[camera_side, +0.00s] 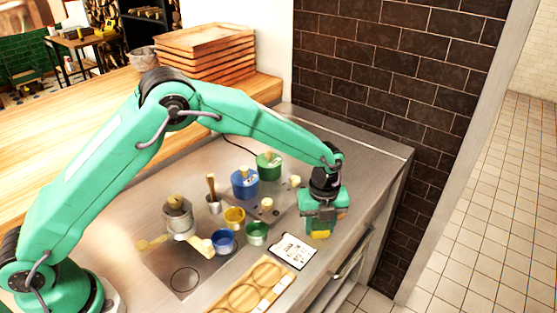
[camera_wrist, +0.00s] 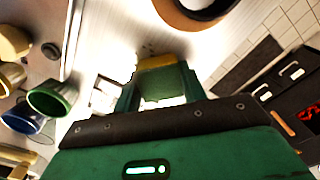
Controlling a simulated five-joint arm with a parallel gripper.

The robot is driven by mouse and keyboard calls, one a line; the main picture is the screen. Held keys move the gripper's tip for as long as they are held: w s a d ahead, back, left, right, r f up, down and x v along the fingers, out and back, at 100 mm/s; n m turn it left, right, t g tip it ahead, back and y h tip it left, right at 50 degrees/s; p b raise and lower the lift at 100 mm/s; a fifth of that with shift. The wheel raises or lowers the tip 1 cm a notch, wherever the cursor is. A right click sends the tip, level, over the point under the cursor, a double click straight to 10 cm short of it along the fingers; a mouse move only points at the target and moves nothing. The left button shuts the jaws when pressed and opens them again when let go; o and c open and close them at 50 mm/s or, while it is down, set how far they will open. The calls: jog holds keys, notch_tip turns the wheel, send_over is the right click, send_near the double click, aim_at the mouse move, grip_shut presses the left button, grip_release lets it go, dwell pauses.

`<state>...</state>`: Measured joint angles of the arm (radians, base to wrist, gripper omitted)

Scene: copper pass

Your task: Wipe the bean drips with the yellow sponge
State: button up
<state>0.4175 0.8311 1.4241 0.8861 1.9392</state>
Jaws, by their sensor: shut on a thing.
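The yellow sponge (camera_side: 321,234) with a green side is held between the jaws of my gripper (camera_side: 322,220), low over the right part of the steel counter. In the wrist view the sponge (camera_wrist: 157,62) shows its yellow edge and green face between my fingers. I cannot tell whether it touches the counter. A patch of small dark specks (camera_wrist: 148,48), perhaps bean drips, shows just beyond the sponge in the wrist view. In the side view my gripper hides the counter there.
A white printed card (camera_side: 294,251) lies left of the sponge. Green (camera_side: 257,232), blue (camera_side: 224,241) and yellow (camera_side: 235,217) cups stand further left. A blue pot (camera_side: 244,184) and a green pot (camera_side: 268,166) stand behind. A wooden rack (camera_side: 250,290) lies in front. The counter's edge is close on the right.

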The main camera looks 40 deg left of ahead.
aim_at(303, 224)
jog(key=shift+d, duration=1.45)
jog(key=shift+a, duration=3.9)
notch_tip(303, 224, up, 8)
jog(key=shift+d, duration=0.15)
jog(key=shift+s+r, duration=0.1)
